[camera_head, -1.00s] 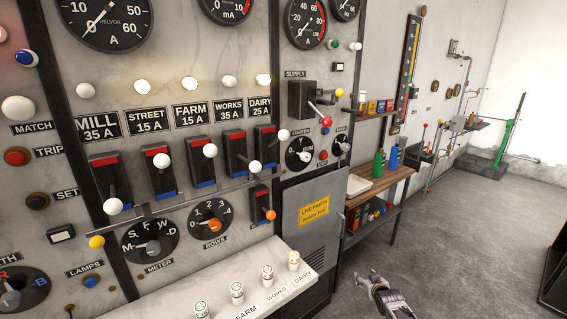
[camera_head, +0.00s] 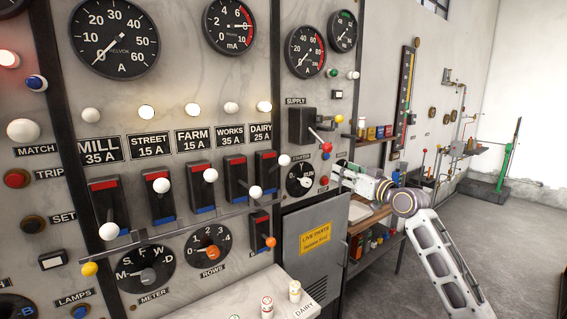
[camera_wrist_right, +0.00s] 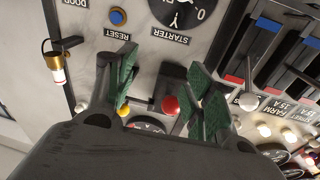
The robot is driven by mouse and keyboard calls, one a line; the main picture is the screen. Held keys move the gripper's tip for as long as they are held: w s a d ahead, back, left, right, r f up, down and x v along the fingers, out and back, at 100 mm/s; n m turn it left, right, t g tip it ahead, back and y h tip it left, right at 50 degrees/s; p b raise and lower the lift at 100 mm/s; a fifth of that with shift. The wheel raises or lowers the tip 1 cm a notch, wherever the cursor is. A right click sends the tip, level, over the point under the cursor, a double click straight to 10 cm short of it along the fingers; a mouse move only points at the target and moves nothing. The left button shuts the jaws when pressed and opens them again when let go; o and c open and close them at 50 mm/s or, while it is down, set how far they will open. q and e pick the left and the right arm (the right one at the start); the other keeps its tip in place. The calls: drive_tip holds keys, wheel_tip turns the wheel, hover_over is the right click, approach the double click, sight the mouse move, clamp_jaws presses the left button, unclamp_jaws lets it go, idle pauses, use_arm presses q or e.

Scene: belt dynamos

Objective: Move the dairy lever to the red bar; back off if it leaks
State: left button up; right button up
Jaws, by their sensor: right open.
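The dairy switch (camera_head: 266,178) sits under the DAIRY 25 A label at the right end of the row. A red bar (camera_head: 265,155) is at its top and a blue one at its bottom. Its white-knobbed lever (camera_head: 284,162) sticks out toward me, with the knob away from the face; its exact angle is hard to tell. A white knob, apparently this one, shows in the right wrist view (camera_wrist_right: 248,102), to the side of the fingers. My right gripper (camera_head: 338,177) is open and empty, right of the lever near the starter dial. My left gripper is not in view.
The works lever knob (camera_head: 256,192) is close by on the left. A red-knobbed supply lever (camera_head: 326,148) projects near my right gripper and shows between its fingers in the wrist view.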

drive_tip(key=s+a+r+n+g+y, duration=0.2)
drive_tip(key=s+a+r+y, duration=0.15)
drive_tip(key=s+a, duration=0.2)
drive_tip(key=n+g+y, duration=0.2)
drive_tip(key=n+g, duration=0.1)
drive_tip(key=n, duration=0.1)
approach(283, 161)
drive_tip(key=d, duration=0.3)
drive_tip(key=shift+s, duration=0.3)
drive_tip(key=shift+w+a, duration=0.1)
drive_tip(key=shift+a, duration=0.05)
drive_tip(key=shift+h, duration=0.25)
drive_tip(key=shift+p+x, duration=1.8)
drive_tip(key=shift+x, duration=4.95)
clamp_jaws()
